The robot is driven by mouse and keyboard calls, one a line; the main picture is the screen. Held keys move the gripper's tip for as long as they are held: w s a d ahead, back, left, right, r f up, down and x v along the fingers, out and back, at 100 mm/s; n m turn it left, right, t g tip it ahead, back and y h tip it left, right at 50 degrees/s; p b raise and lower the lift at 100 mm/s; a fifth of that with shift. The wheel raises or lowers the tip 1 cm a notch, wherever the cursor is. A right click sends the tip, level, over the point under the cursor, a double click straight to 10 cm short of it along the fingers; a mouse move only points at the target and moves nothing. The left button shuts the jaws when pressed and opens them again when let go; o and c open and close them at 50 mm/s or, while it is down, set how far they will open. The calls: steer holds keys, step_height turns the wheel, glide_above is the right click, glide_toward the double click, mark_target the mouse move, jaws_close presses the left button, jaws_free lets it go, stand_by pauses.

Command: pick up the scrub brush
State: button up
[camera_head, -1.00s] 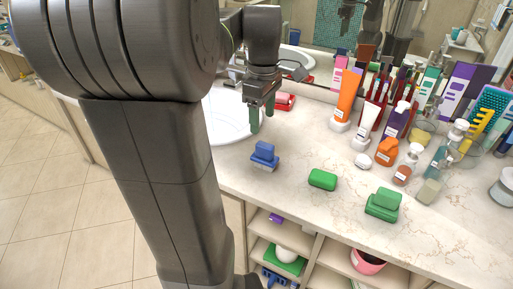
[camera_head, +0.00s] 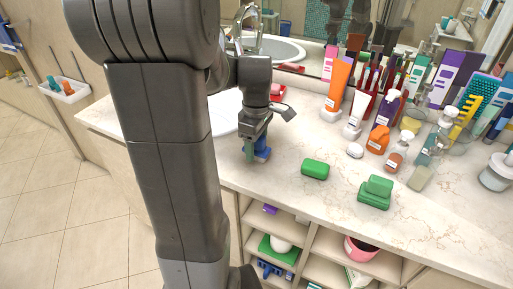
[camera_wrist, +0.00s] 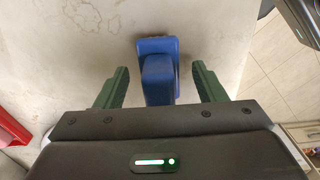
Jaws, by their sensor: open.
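The blue scrub brush (camera_head: 263,152), a blue block handle on a wider blue base, stands on the pale marble counter near its front edge. In the wrist view the brush (camera_wrist: 158,72) sits between the two green fingers. My gripper (camera_head: 254,154) is over it, pointing down, and hides part of it in the head view. In the wrist view my gripper (camera_wrist: 159,75) is open, with a gap between the brush and each finger. The lower part of the brush is hidden there.
A green block (camera_head: 315,169) and a stacked green item (camera_head: 375,192) lie to the right. Bottles and tubes, including an orange tube (camera_head: 338,85), crowd the back right. The sink (camera_head: 223,112) is behind left; a red dish (camera_wrist: 10,130) shows at left in the wrist view.

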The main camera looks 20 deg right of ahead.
steer(key=shift+c, duration=0.4)
steer(key=c, duration=1)
steer(key=shift+r, duration=0.1)
step_height(320, 180, up, 10)
steer(key=shift+f, duration=0.1)
steer(key=shift+o, duration=1)
steer(key=shift+c, duration=0.5)
